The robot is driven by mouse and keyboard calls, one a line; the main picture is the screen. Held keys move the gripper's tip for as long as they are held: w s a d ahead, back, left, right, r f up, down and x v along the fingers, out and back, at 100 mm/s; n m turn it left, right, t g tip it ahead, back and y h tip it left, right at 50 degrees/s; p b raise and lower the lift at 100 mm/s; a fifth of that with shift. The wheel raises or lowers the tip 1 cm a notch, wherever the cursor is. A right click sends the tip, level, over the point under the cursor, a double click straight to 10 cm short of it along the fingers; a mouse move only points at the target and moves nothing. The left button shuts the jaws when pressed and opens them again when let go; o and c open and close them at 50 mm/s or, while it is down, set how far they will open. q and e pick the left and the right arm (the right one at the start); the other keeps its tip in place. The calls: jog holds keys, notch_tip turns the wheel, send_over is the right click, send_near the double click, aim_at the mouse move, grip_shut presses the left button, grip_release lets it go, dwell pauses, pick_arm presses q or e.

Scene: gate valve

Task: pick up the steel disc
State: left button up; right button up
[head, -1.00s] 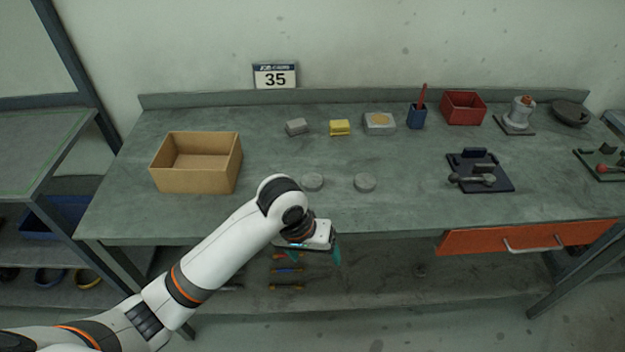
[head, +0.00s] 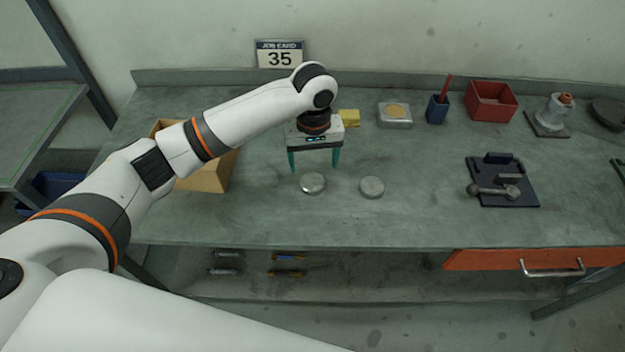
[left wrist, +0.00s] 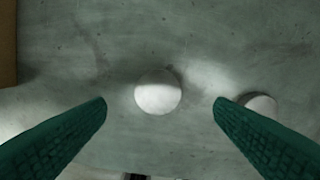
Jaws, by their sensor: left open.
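Two round grey discs lie flat on the bench. The left disc (head: 312,183) is just below my left gripper's fingertips in the head view; the right disc (head: 371,187) lies a little to its right. My left gripper (head: 314,170) is open and empty, above the bench. In the left wrist view, one bright disc (left wrist: 158,93) shows ahead between the two green fingers, clear of both. The other disc (left wrist: 262,106) is partly hidden behind the right finger. I cannot tell by label which is steel. My right gripper is not in view.
A cardboard box (head: 210,176) stands left, partly behind my left arm. A yellow block (head: 349,118), a blue cup (head: 437,110), a red bin (head: 491,101) and a dark fixture (head: 508,194) stand around. The bench front is clear.

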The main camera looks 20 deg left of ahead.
aim_at(312, 180)
pick_arm(q)
notch_tip(312, 180, down, 4)
jog(key=shift+a+r+p, duration=0.15)
jog(key=shift+r+p, duration=0.05)
jog(key=shift+p, duration=0.4)
notch_tip(312, 180, down, 2)
jog(key=shift+f, duration=0.4)
jog(key=c, duration=1.3)
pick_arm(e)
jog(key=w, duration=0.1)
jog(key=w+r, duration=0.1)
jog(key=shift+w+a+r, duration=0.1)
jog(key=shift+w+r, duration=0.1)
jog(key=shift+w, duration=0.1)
